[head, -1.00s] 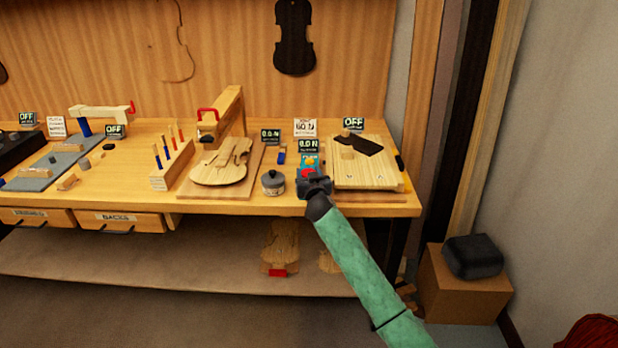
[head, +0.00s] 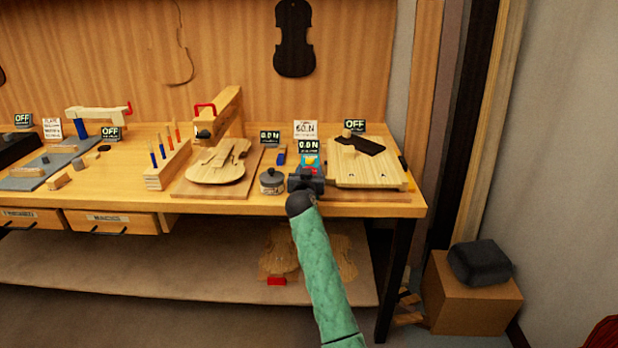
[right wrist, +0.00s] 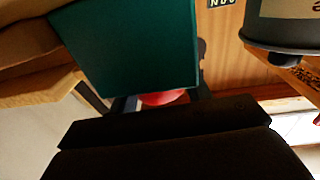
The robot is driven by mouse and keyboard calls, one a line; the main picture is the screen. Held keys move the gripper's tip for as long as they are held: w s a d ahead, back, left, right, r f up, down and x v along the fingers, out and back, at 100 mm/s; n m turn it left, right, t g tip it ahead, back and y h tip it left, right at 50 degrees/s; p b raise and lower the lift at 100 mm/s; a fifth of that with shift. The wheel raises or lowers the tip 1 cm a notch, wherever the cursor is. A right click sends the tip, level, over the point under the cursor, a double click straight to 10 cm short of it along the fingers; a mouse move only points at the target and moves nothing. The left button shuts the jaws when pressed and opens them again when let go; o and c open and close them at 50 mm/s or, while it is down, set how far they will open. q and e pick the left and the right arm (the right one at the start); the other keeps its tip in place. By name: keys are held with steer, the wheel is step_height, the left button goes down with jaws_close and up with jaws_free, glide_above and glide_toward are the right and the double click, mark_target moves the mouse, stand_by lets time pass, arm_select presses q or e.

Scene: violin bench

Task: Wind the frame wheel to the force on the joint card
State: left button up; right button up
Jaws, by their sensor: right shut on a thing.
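The joint card (head: 305,129) stands at the back of the bench and seems to read 60 N, though its first digit is blurred. Below it, a readout (head: 308,146) shows 0.0 N. The small teal frame (head: 309,161) stands under that readout, mostly hidden behind my right gripper (head: 307,181). My right gripper is shut on the frame's red wheel; in the head view the gripper covers most of it. In the right wrist view a red rounded edge of the wheel (right wrist: 164,97) shows between dark gripper parts, beneath the teal body (right wrist: 135,45). My left gripper is not in view.
A round lidded tin (head: 272,181) stands just left of my right gripper. A wooden board (head: 365,178) lies close on its right. A violin-shaped plate (head: 217,170) lies on a panel further left. A second readout (head: 270,137) also shows 0.0 N.

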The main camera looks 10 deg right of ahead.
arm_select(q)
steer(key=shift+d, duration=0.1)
arm_select(e)
steer(key=shift+r, duration=0.1)
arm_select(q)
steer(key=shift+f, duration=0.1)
arm_select(e)
steer(key=o, duration=1)
steer(key=shift+s+a, duration=0.15)
steer(key=shift+s, duration=0.15)
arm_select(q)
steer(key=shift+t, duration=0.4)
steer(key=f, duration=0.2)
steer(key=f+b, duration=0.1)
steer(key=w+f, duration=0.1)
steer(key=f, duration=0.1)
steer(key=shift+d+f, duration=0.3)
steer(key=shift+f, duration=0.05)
arm_select(e)
steer(key=v, duration=0.7)
steer(key=shift+s, duration=0.1)
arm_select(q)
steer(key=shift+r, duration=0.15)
